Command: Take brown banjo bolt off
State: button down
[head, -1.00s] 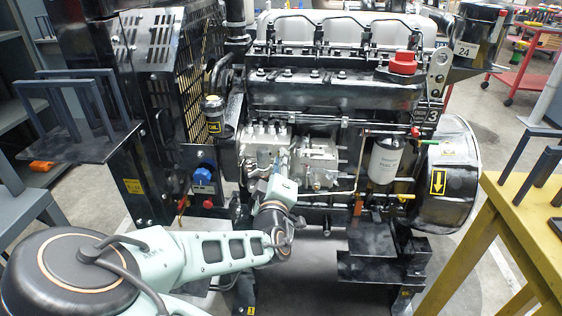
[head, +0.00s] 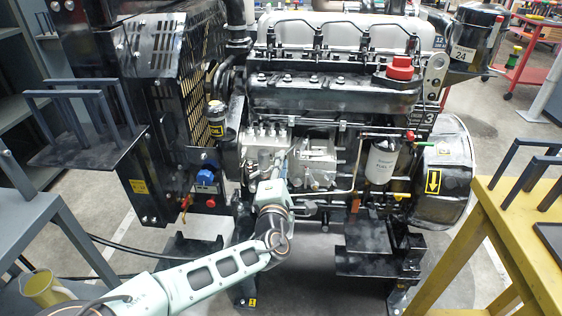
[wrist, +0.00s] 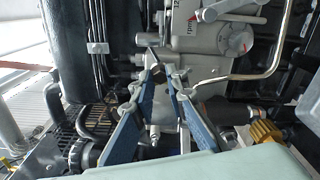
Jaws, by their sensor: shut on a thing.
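My gripper (wrist: 160,74) points at the grey injection pump (head: 262,146) on the front of the engine. In the wrist view its two blue fingers close together at their tips. They are shut on a small dark brown piece, the brown banjo bolt (wrist: 158,72), which shows only partly between the tips. The grey pump housing (wrist: 215,45) lies just beyond the tips. I cannot tell whether the bolt still touches it. In the head view my gripper (head: 279,165) is small in front of the pump, and the bolt cannot be made out.
A white fuel filter (head: 382,162) and a curved metal pipe stand right of the pump. A black step bracket (head: 375,262) is below.

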jog(key=shift+r, duration=0.1)
jog(key=c, duration=1.8)
grip_release()
jog(key=shift+c, duration=0.2)
jog(key=shift+c, duration=0.5)
jog(key=m+b, duration=0.1)
jog(key=m, duration=0.8)
jog(key=shift+b, duration=0.35)
jog(key=shift+c, duration=0.2)
grip_shut()
jog(key=shift+w, duration=0.1)
